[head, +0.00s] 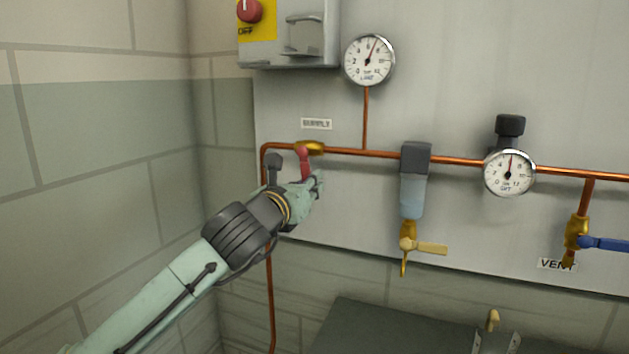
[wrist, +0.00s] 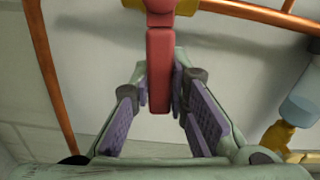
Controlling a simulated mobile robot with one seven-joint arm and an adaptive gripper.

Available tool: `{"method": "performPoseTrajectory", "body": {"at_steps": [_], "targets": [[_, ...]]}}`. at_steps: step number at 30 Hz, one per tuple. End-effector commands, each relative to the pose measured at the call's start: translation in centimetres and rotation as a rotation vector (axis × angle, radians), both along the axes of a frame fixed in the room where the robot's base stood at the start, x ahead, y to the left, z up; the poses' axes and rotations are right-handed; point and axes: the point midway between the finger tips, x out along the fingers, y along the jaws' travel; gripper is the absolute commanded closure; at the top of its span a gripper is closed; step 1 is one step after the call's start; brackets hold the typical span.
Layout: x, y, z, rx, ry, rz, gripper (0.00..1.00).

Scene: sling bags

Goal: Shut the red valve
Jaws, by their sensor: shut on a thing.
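The red valve has a brass body (head: 309,147) on the copper pipe under the SUPPLY label. Its red handle (head: 304,164) hangs down from the body, across the pipe's line. In the wrist view the red handle (wrist: 160,70) runs down between the purple-padded fingers. My gripper (head: 313,186) is at the handle's lower end, shut on it. In the wrist view my gripper (wrist: 170,105) has its pads on both sides of the handle. The fingers partly hide the handle's lower end in the head view.
A gauge (head: 369,60) stands above the pipe, and a second gauge (head: 509,173) is on it. A filter (head: 412,190) with a brass drain tap hangs to the right. A blue-handled vent valve (head: 600,243) is at far right. A grey switch box (head: 304,35) is above.

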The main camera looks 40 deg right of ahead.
Motion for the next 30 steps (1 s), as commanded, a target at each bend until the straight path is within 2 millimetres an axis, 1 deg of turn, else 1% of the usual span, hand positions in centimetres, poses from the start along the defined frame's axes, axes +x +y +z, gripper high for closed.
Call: {"method": "performPoseTrajectory", "body": {"at_steps": [6,11,26,27,30], "targets": [[0.64,0.40,-0.05,0.054,-0.084,0.003,1.00],[0.77,0.46,-0.07,0.072,-0.118,0.001,1.00],[0.90,0.53,-0.08,0.079,-0.134,0.002,1.00],[0.90,0.53,-0.08,0.079,-0.134,0.002,0.82],[0.90,0.53,-0.07,0.079,-0.133,0.002,0.76]]}}
